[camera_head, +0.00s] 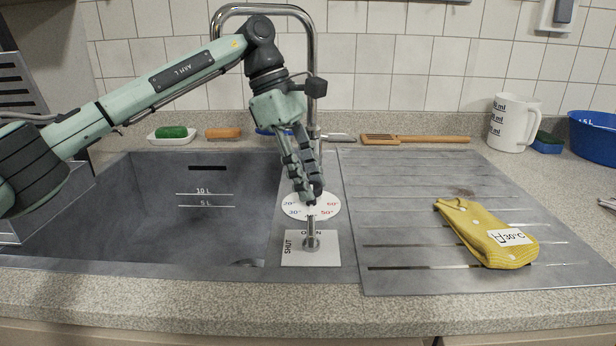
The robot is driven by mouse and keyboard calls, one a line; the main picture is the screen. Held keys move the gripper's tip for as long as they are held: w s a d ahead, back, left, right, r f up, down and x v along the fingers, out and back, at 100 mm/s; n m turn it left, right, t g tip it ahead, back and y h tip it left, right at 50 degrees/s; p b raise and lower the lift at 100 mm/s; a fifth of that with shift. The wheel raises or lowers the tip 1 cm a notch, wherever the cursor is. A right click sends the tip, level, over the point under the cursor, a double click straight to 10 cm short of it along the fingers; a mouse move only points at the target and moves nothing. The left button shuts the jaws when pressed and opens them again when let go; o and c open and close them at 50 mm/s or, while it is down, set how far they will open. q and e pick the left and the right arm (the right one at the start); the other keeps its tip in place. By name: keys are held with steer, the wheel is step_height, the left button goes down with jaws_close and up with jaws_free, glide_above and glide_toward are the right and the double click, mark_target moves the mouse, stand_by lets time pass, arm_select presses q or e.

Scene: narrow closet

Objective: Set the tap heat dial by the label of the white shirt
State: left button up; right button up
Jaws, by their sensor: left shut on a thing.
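The tap heat dial (330,208) is a round white disc beside the sink, marked 20°, 30°, 50° and 60°. My left gripper (311,197) points down at the middle of the dial and is shut on its knob; the fingers hide the knob and its pointer. A folded yellow garment (465,225) lies on the drainer at right, with a white label (509,237) reading 30°C beside a wash symbol. No white shirt shows. My right gripper is not in view.
A lever (311,240) stands on a white OPEN/SHUT plate (292,255) in front of the dial. The grey sink (140,215) at left looks empty. The tap (313,60) rises behind my arm.

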arm_select(q)
steer(key=o, duration=1.1)
steer(key=shift+o, duration=0.2)
steer(key=v, duration=1.2)
